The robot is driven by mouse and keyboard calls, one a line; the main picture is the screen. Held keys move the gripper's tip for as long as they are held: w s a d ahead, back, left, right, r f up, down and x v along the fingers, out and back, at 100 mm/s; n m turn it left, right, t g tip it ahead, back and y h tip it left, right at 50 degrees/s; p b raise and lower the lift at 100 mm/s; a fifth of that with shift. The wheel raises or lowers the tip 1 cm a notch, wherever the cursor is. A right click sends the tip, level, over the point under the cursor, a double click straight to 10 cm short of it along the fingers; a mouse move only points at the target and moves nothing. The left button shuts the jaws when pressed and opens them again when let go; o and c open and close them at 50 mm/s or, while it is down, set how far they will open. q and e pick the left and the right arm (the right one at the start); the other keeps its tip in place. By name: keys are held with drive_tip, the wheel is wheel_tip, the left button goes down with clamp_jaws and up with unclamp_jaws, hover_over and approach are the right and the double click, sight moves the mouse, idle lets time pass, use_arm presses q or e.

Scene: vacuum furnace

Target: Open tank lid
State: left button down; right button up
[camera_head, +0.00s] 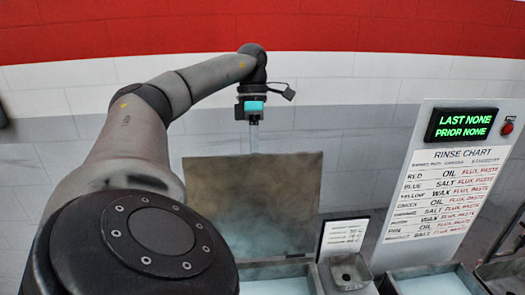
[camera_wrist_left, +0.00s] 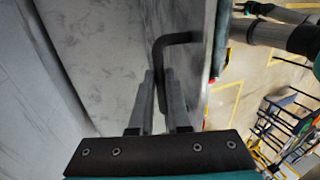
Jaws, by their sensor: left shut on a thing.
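The tank lid (camera_head: 260,195) is a brownish-grey metal plate standing raised, close to upright, behind an open tank (camera_head: 277,270) with pale contents in the head view. My left gripper (camera_head: 254,145) is at the lid's top edge, its fingers pointing down. In the left wrist view, my left gripper (camera_wrist_left: 161,85) is shut on a dark bent bar handle (camera_wrist_left: 178,39), which lies between the two fingers. The handle's far end meets a grey plate (camera_wrist_left: 207,60), seen nearly edge-on. My right gripper is not in view.
A small metal box (camera_head: 350,272) and a printed card (camera_head: 343,235) stand right of the open tank. Another open tank (camera_head: 435,284) lies further right, below a rinse chart board (camera_head: 445,180) with a green-lettered display (camera_head: 465,125). A tiled wall is behind.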

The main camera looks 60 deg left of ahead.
use_arm(q)
drive_tip(key=shift+s+f, duration=0.1)
drive_tip(key=shift+f, duration=0.15)
drive_tip(key=c, duration=0.9)
unclamp_jaws()
drive_tip(key=shift+r, duration=0.1)
drive_tip(key=shift+r, duration=0.1)
